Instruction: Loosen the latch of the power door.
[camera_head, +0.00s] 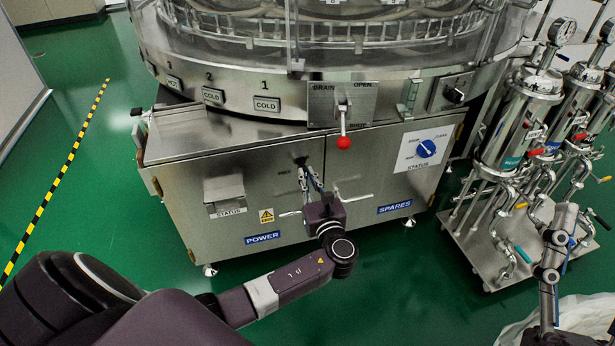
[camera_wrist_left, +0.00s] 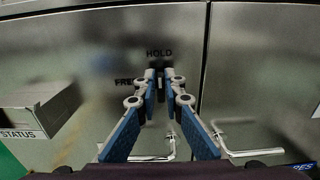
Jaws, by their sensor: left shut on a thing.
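The power door (camera_head: 221,227) is the left steel panel of the cabinet, with a blue POWER label, and it looks shut. Its latch (camera_head: 301,161) is a small dark knob near the door's upper right corner. In the left wrist view the latch (camera_wrist_left: 159,88) sits below the word HOLD and right of a partly hidden FREE mark. My left gripper (camera_head: 304,171) reaches up to it from below. Its blue-padded fingers (camera_wrist_left: 158,78) are closed around the latch and hide part of it.
The spares door (camera_head: 377,213) is on the right, past a narrow seam. Bar handles (camera_head: 355,198) stick out below my gripper. A STATUS box (camera_head: 225,195) juts out at left. A red-tipped lever (camera_head: 343,142) hangs above. Steel filters (camera_head: 519,120) stand at right; green floor at left is clear.

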